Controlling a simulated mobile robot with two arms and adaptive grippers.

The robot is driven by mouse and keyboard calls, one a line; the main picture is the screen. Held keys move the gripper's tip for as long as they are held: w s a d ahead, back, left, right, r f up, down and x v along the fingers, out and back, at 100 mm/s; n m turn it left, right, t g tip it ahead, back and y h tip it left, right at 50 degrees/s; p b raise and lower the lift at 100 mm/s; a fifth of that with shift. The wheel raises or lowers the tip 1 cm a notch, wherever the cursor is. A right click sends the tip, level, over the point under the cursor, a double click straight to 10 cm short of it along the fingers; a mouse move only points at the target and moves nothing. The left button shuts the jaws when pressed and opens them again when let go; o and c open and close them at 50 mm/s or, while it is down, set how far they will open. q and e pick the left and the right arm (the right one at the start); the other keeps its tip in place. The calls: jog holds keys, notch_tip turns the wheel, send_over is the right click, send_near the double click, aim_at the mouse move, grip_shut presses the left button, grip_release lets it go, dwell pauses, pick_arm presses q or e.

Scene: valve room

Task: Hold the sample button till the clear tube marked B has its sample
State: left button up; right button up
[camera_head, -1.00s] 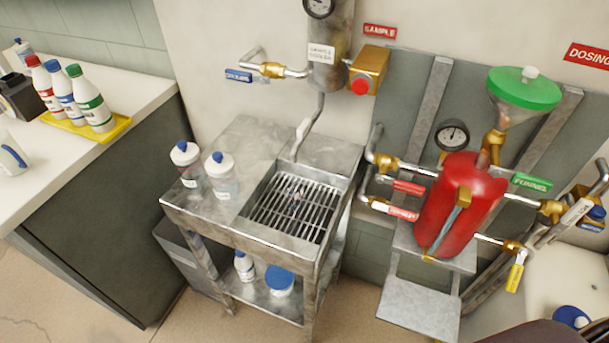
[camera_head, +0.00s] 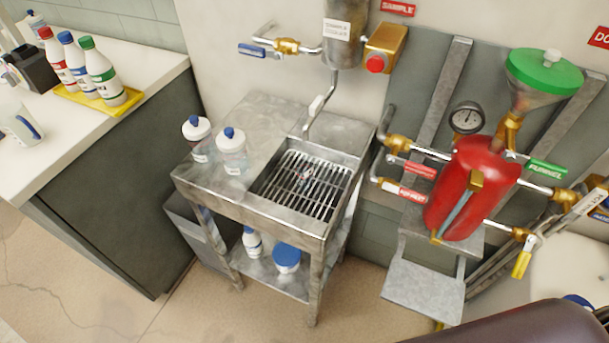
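The red sample button (camera_head: 376,64) sits on the front of a brass box (camera_head: 387,46) on the wall, below a red SAMPLE sign (camera_head: 398,8). Two clear containers with white tops and blue knobs stand on the left of the metal sink stand: one at the back left (camera_head: 199,140) and one nearer the grate (camera_head: 232,152). I cannot read a B on either, and their contents are hard to tell. The sample spout (camera_head: 318,108) hangs over the back of the grate (camera_head: 302,184). Neither gripper is in view.
A red tank (camera_head: 470,188) with a green-lidded funnel (camera_head: 543,72), gauge and several valves stands right of the sink stand (camera_head: 255,221). A counter at left holds several bottles in a yellow tray (camera_head: 97,103). Bare floor (camera_head: 215,308) lies in front.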

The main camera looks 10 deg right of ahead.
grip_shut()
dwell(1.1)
